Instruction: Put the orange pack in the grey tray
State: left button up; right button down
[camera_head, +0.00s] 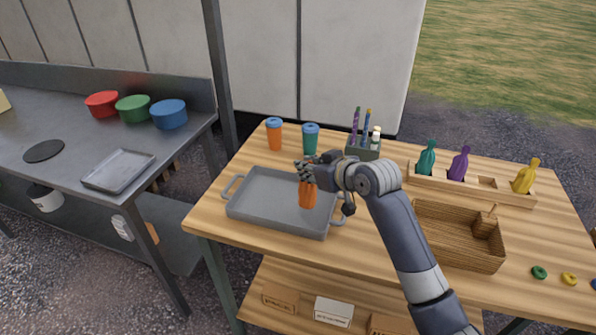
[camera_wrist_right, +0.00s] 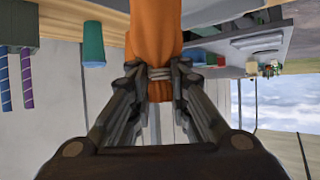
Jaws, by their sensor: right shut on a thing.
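The grey tray (camera_head: 262,205) is a shallow rectangular tray with a handle at each end, on the left part of the wooden table. The orange pack (camera_head: 308,194) is upright over the right part of the tray. Whether its lower end touches the tray floor I cannot tell. My right gripper (camera_head: 308,172) is shut on the pack near its upper part. In the right wrist view the fingers (camera_wrist_right: 160,75) pinch a narrowed part of the orange pack (camera_wrist_right: 155,28). My left gripper is not in view.
Behind the tray stand an orange cup (camera_head: 274,137) and a teal cup (camera_head: 310,143). A holder (camera_head: 362,152) with striped sticks is at the back. A metal counter (camera_head: 65,160) is at left.

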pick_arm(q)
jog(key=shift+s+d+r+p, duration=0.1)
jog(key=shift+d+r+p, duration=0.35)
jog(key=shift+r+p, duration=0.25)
pick_arm(e)
jog(key=w+a+f, duration=0.1)
jog(key=f, duration=0.1)
jog(key=w+a+f, duration=0.1)
jog(key=shift+w+a+f, duration=0.2)
jog(key=shift+w+f, duration=0.15)
jog(key=shift+f, duration=0.05)
jog(key=shift+f, duration=0.2)
jog(key=c, duration=1.5)
grip_release()
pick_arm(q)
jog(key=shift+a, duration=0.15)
